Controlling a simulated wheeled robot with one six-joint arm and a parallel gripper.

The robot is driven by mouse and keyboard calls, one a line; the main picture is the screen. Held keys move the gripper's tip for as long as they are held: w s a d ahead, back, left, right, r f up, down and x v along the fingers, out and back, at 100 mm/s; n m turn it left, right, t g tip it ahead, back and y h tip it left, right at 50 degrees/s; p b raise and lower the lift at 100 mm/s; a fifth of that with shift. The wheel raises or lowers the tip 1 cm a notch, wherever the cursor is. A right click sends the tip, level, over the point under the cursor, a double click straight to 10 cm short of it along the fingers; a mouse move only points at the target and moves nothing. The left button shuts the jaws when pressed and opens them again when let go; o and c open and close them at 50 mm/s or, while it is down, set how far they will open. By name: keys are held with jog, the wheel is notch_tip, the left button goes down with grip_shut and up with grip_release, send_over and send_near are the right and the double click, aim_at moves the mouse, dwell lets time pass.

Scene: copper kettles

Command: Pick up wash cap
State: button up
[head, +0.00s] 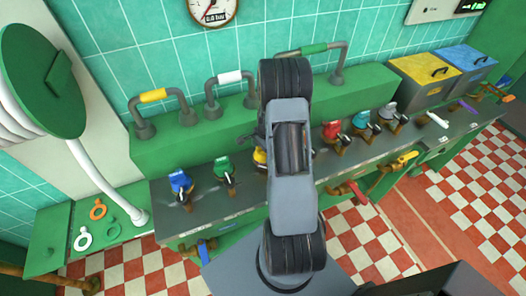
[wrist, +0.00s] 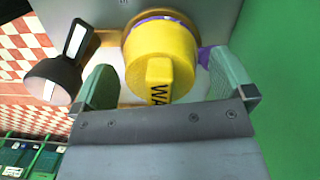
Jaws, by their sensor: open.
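The wash cap (wrist: 160,60) is a yellow round cap with a raised grip; the letters "WA" show and the rest is cut off by my gripper. It sits on a brownish fitting, with a purple edge at its far side. My gripper (wrist: 163,68) is open, with one pale green finger on each side of the cap. I cannot tell whether either finger touches it. In the head view a yellow cap (head: 260,158) is partly hidden behind my arm, and my gripper's fingers are hidden there.
A black cup-shaped part (wrist: 52,82) is left of the gripper. Along the grey counter stand blue (head: 181,183), green (head: 224,168), red (head: 331,130), teal (head: 362,118) and grey (head: 389,109) caps. Yellow (head: 425,76) and blue (head: 465,60) boxes stand at the right. A green wall (wrist: 285,90) is close on the right.

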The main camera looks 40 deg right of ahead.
jog(key=shift+c, duration=0.3)
jog(key=c, duration=0.7)
jog(key=shift+c, duration=0.3)
jog(key=shift+r, duration=0.15)
jog(key=shift+r+b, duration=0.4)
jog(key=shift+r, duration=0.2)
jog(key=s+a+r+b, duration=0.3)
jog(key=s+r, duration=0.8)
jog(key=s, duration=0.2)
jog(key=shift+s+a+r, duration=0.25)
jog(key=shift+s+r, duration=0.05)
